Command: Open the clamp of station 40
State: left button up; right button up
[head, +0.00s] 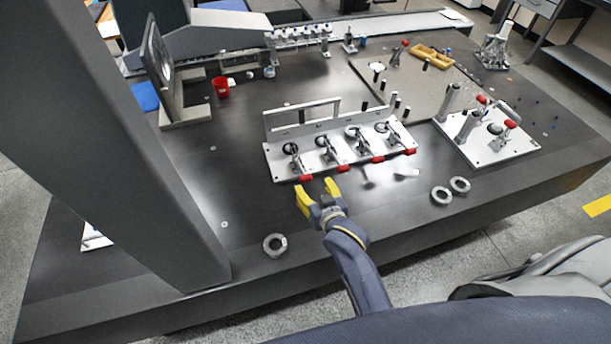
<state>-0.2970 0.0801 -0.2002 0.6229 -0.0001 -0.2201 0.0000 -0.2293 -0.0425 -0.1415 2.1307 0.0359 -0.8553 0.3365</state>
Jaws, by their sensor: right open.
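A white fixture plate (287,172) with a row of several toggle clamps lies on the dark table, and a raised frame (300,116) stands along its back edge. Each clamp has a red handle tip at the plate's front edge: leftmost (306,178), second (344,168), third (378,159) and rightmost (410,151). No station number can be read, so I cannot tell which clamp is station 40. My right gripper (317,189), with yellow fingers, is open and empty just in front of the plate, near the two left handles. My left gripper is not in view.
A thick dark column (120,120) crosses the left side. Grey rings lie near the front edge, one at left (274,244) and two at right (450,190). A second white fixture (490,150) with red knobs stands right. A red cup (221,87) sits behind.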

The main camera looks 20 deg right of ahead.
aim_at(306, 176)
jog(key=x, duration=0.9)
jog(key=shift+o, duration=0.2)
jog(key=shift+s, duration=0.1)
grip_shut()
